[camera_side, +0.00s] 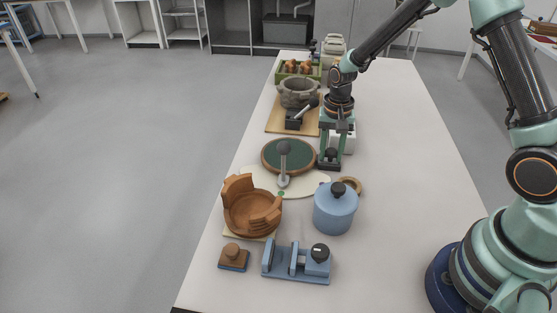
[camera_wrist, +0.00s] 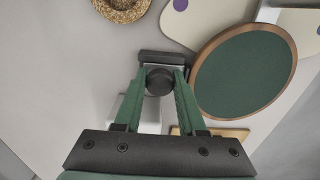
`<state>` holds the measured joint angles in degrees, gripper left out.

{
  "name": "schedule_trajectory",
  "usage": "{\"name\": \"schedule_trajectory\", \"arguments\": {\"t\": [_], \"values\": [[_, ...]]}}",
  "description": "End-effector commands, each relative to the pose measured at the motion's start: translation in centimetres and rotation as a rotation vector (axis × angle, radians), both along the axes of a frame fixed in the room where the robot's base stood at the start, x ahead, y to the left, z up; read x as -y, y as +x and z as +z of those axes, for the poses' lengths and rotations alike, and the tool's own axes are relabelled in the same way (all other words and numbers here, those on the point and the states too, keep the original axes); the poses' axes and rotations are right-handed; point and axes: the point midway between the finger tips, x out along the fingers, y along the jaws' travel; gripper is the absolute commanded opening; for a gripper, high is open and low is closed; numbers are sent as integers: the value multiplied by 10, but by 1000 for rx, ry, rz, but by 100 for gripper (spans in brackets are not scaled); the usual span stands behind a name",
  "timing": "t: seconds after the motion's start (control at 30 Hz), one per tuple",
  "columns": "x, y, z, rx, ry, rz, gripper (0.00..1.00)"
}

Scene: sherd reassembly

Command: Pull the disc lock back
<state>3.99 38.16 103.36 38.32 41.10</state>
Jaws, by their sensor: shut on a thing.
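The round disc (camera_side: 287,153), green with a brown rim, lies on a cream board in the middle of the table; it also shows at right in the wrist view (camera_wrist: 243,72). Beside it stands what looks like the disc lock, a small dark block with a round black knob (camera_side: 331,155). In the wrist view the black knob (camera_wrist: 159,82) sits between my green fingertips, with a dark bar just beyond it. My gripper (camera_wrist: 160,88) points down and is shut on the knob. The fingers partly hide the lock's body.
A grey lever (camera_side: 284,165) with a round top stands at the disc's front. Nearer are a blue lidded pot (camera_side: 335,210), a broken brown bowl (camera_side: 250,210), a blue vise (camera_side: 297,265) and a wooden stamp (camera_side: 233,257). A stone bowl (camera_side: 297,95) stands behind. The table's right side is clear.

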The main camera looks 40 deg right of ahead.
Motion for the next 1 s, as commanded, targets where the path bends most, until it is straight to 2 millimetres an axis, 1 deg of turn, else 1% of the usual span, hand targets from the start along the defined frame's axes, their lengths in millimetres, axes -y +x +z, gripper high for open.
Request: {"name": "schedule_trajectory", "arguments": {"t": [0.03, 0.63, 0.67, 0.7, 0.73, 1.0], "values": [[0, -3, -3, -5, 1, 3, 9], [11, -16, -4, -12, 1, 2, 8], [11, -16, -4, -12, 1, 2, 43], [11, -16, -4, -13, 1, 3, 59], [11, -16, -4, -13, 1, 3, 61], [12, -16, -2, -14, 1, 1, 61]]}}
